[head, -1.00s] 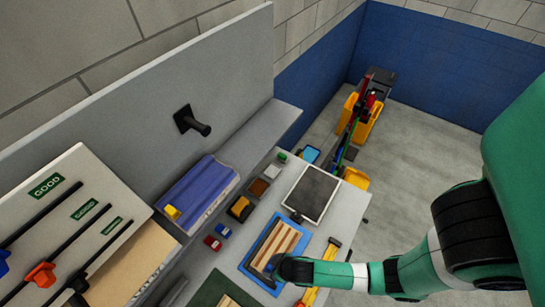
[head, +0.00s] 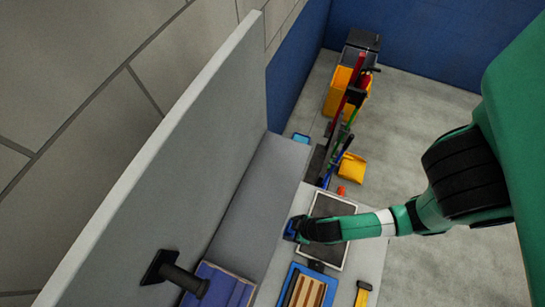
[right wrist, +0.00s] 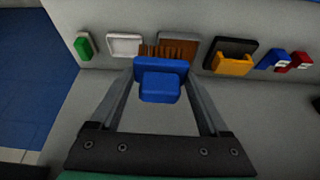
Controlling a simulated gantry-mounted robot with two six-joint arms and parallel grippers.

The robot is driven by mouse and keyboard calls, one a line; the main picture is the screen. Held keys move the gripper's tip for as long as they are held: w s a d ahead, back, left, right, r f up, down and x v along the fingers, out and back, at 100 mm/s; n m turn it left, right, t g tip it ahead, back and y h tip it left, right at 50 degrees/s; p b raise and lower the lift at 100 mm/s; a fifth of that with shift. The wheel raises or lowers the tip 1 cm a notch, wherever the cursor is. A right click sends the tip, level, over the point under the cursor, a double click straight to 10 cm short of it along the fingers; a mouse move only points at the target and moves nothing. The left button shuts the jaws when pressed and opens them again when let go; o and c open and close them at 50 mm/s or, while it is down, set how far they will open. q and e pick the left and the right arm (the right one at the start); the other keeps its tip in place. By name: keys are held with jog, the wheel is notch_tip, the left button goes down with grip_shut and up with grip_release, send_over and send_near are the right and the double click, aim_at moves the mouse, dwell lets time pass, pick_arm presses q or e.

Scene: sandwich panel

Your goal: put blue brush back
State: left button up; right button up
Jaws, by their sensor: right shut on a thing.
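The blue brush (right wrist: 160,82) is between the fingers of my right gripper (right wrist: 162,92) in the right wrist view. Brown bristles (right wrist: 167,51) show just beyond its blue body; I cannot tell whether they all belong to it. In the head view my right gripper (head: 299,231) is above the bench beside the framed dark mat, with the blue brush (head: 290,231) at its tip. A white holder (right wrist: 124,45) with nothing visible in it is on the grey surface ahead and left of the brush. My left gripper is not in view.
A green item (right wrist: 83,46) is left of the white holder. A black and yellow holder (right wrist: 233,59), a blue item (right wrist: 273,60) and a red item (right wrist: 300,62) are to the right. The head view shows the framed mat (head: 334,207), blue-edged tray (head: 285,281) and black peg (head: 178,277).

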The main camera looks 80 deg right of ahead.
jog(key=shift+s+a+f, duration=0.1)
jog(key=shift+s, duration=0.3)
jog(key=shift+s+a, duration=0.25)
jog(key=shift+a, duration=0.15)
jog(key=shift+w+d+f+b, duration=0.25)
jog(key=shift+f+b, duration=0.05)
jog(key=shift+b, duration=0.05)
jog(key=w+d+f+b, duration=0.2)
jog(key=d, duration=0.1)
jog(key=w+d+f+b, duration=0.2)
jog(key=w+d+f, duration=0.1)
jog(key=w+d+f+b, duration=0.2)
jog(key=d+f, duration=0.1)
jog(key=shift+w+d+f, duration=0.15)
jog(key=shift+w+d, duration=0.15)
jog(key=shift+w, duration=0.05)
jog(key=shift+w+d+f, duration=0.2)
jog(key=shift+d+f, duration=0.05)
jog(key=shift+f, duration=0.05)
jog(key=shift+w+d+f+b, duration=0.1)
jog(key=shift+f+b, duration=0.3)
jog(key=shift+f, duration=0.5)
jog(key=shift+w+d+f+b, duration=0.1)
jog(key=shift+f+b, duration=0.25)
jog(key=shift+f, duration=0.55)
